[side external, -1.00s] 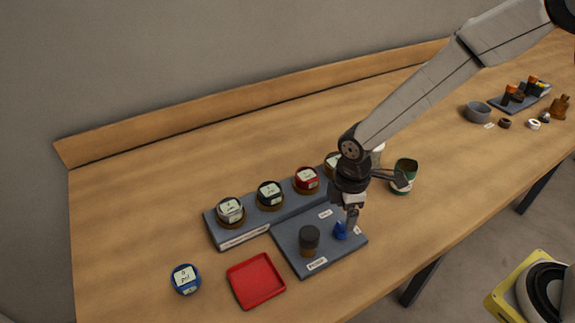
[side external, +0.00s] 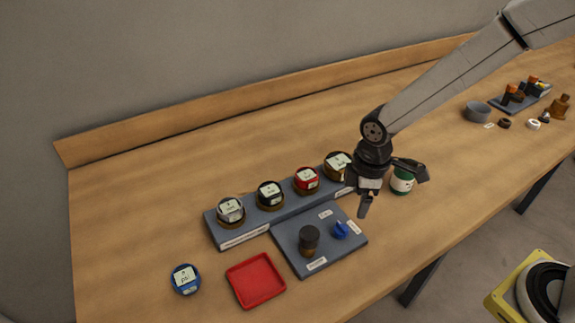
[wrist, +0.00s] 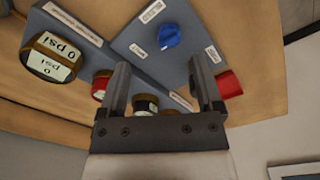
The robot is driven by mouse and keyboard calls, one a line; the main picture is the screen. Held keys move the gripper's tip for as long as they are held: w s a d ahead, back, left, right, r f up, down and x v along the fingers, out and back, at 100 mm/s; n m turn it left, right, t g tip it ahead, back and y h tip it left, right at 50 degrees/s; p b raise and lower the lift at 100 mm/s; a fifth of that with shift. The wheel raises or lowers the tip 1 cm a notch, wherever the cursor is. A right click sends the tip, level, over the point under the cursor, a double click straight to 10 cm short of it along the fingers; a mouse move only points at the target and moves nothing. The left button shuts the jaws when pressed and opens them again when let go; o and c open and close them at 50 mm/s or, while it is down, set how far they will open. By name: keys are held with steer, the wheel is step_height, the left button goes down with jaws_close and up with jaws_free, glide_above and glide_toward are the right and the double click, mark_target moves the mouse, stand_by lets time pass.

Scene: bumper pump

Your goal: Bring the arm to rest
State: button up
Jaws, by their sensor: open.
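My gripper (side external: 364,205) is open and empty, held above the table to the right of the blue knob in the side view. The wrist view shows its two fingers (wrist: 158,85) spread apart with nothing between them. The blue knob (side external: 340,230) sits on a grey labelled panel (side external: 290,243); it also shows in the wrist view (wrist: 169,36). A dark cylindrical knob (side external: 309,240) stands on the same panel, to the left of the blue knob. Behind it, a grey rack (side external: 240,236) bears several round gauges, including a red-rimmed one (side external: 306,180).
A blue gauge (side external: 185,279) and a red tray (side external: 256,281) lie at the front left. A green-and-white can (side external: 402,178) stands close behind my gripper. A grey bowl (side external: 477,112) and small parts are at the far right.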

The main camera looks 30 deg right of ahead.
steer(key=s+d+r+m+t, duration=0.2)
steer(key=s+d+r+m, duration=0.1)
steer(key=s+d+m, duration=0.4)
steer(key=d+m, duration=0.3)
steer(key=m, duration=0.1)
steer(key=shift+d+r, duration=0.2)
steer(key=shift+d, duration=0.1)
